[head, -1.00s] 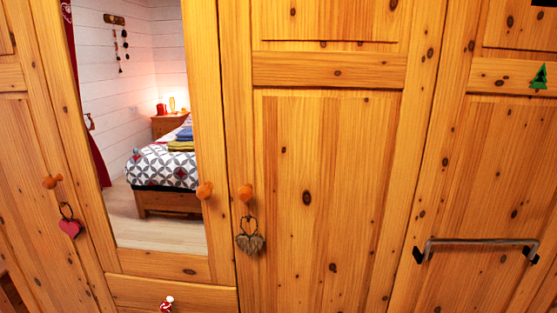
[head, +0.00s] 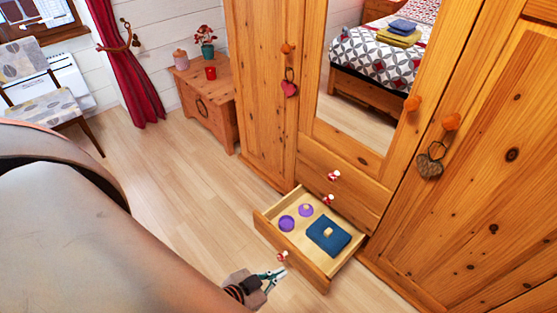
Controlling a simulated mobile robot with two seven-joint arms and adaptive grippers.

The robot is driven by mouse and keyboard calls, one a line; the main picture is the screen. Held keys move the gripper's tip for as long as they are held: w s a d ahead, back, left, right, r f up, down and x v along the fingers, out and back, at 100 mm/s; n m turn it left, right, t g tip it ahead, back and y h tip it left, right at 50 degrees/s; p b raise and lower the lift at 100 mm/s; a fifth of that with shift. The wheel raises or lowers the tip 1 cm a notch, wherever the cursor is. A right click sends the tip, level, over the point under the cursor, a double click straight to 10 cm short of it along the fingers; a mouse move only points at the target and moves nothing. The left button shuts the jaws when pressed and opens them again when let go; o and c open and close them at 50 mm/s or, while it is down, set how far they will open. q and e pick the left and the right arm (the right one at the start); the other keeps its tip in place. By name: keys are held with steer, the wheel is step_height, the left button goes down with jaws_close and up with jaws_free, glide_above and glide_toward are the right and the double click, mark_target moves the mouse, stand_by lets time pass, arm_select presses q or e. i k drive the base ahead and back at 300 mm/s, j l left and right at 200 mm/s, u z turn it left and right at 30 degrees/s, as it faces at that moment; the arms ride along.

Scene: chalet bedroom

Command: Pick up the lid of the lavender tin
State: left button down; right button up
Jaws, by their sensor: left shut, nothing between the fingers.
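Two small round purple things lie in the open drawer (head: 336,270). One is a plain purple disc or tin (head: 286,223). The other, a little farther back, is a purple piece with a pale knob on top (head: 305,210), which looks like a lid. I cannot tell from here whether the plain one is an open tin. My left gripper (head: 272,277) is shut and empty, outside the drawer, just in front of its red-and-white front knob (head: 282,256). Whether it touches the knob is unclear. My right gripper is not in view.
A folded blue cloth (head: 328,235) with a small pale block on it lies in the same drawer. The wooden wardrobe (head: 268,95) stands behind. A low chest (head: 205,95) holds a pinkish jar, a red cup and a plant. Open floor lies left of the drawer.

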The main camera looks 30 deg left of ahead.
mark_target(305, 210)
steer(key=i+u, duration=0.1)
steer(key=u, duration=0.6)
steer(key=i+l+u, duration=0.1)
steer(key=u, duration=0.25)
